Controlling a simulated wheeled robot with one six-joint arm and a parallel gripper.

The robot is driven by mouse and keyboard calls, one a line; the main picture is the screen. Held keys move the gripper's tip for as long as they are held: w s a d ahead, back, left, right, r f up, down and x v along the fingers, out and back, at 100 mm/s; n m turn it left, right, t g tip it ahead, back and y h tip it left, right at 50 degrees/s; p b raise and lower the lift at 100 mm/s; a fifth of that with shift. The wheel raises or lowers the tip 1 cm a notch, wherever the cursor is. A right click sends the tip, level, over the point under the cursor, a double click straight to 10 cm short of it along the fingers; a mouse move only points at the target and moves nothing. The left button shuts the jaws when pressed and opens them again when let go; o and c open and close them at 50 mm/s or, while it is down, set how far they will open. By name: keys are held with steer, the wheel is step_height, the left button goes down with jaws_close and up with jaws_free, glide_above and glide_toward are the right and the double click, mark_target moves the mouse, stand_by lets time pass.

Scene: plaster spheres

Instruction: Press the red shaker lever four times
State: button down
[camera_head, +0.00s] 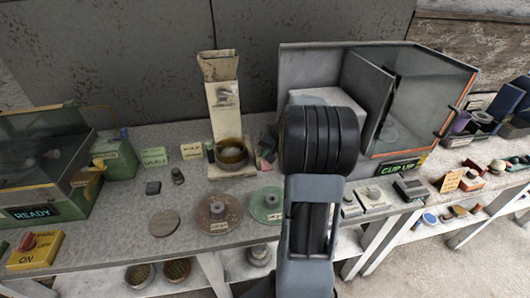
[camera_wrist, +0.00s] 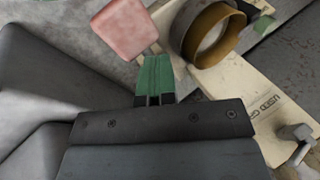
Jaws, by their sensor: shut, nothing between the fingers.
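A faded red square paddle (camera_wrist: 125,26), likely the shaker lever, shows at the top of the wrist view. It sits beside the brown ring (camera_wrist: 217,38) of a beige upright device. In the head view the device (camera_head: 223,100) stands at the back of the table with its ring (camera_head: 232,153) at its foot. A small reddish part (camera_head: 266,152) shows to its right, partly hidden by my arm. My gripper (camera_wrist: 155,66) is shut and empty, its green fingertips close below the paddle in the wrist view. I cannot tell whether they touch it. My arm hides the gripper in the head view.
A glass-fronted case (camera_head: 415,100) with a "CUP UP" sign stands right of my arm. A green "READY" machine (camera_head: 45,165) stands at the left, with a yellow switch box (camera_head: 35,250) before it. Round brown (camera_head: 218,214) and green (camera_head: 266,204) discs lie near the front edge.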

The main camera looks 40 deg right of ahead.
steer(key=shift+w+d+r+p, duration=0.15)
steer(key=shift+w+r+p, duration=0.15)
steer(key=shift+r+p, duration=0.4)
steer(key=shift+w+d+r+p, duration=0.1)
steer(key=shift+w+r+p, duration=0.25)
steer(key=shift+r, duration=0.6)
steer(key=r+p, duration=0.1)
steer(key=w+r+p, duration=0.1)
steer(key=r, duration=0.1)
steer(key=d+r+p, duration=0.1)
steer(key=p, duration=0.1)
steer(key=shift+w+r, duration=0.3)
steer(key=shift+w, duration=0.05)
